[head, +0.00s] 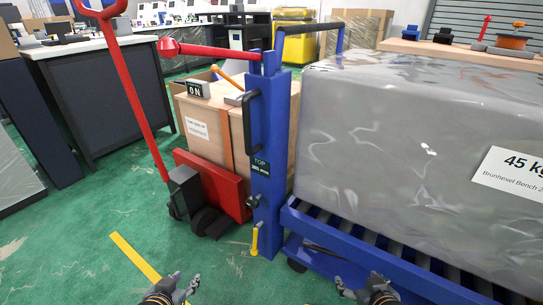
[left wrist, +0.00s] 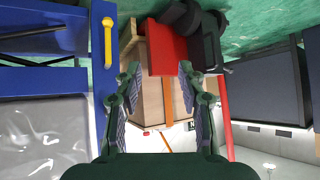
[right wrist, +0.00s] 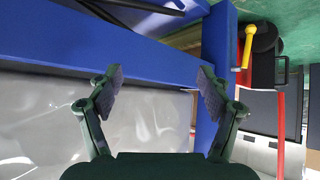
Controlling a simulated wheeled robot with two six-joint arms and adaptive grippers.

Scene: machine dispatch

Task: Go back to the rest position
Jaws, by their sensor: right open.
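My left gripper (head: 172,288) is at the bottom of the head view, over the green floor and in front of the red pallet truck. In the left wrist view its fingers (left wrist: 157,88) stand apart with nothing between them. My right gripper (head: 366,288) is at the bottom right of the head view, in front of the blue roller cart. In the right wrist view its fingers (right wrist: 158,88) are spread and empty. Neither gripper visibly touches anything.
A blue cart (head: 268,150) carries a grey wrapped block (head: 390,140) labelled 45 kg. A yellow lever (head: 255,238) sits low on the blue post. A dark cabinet (head: 100,95) stands left. Green floor is open at front left.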

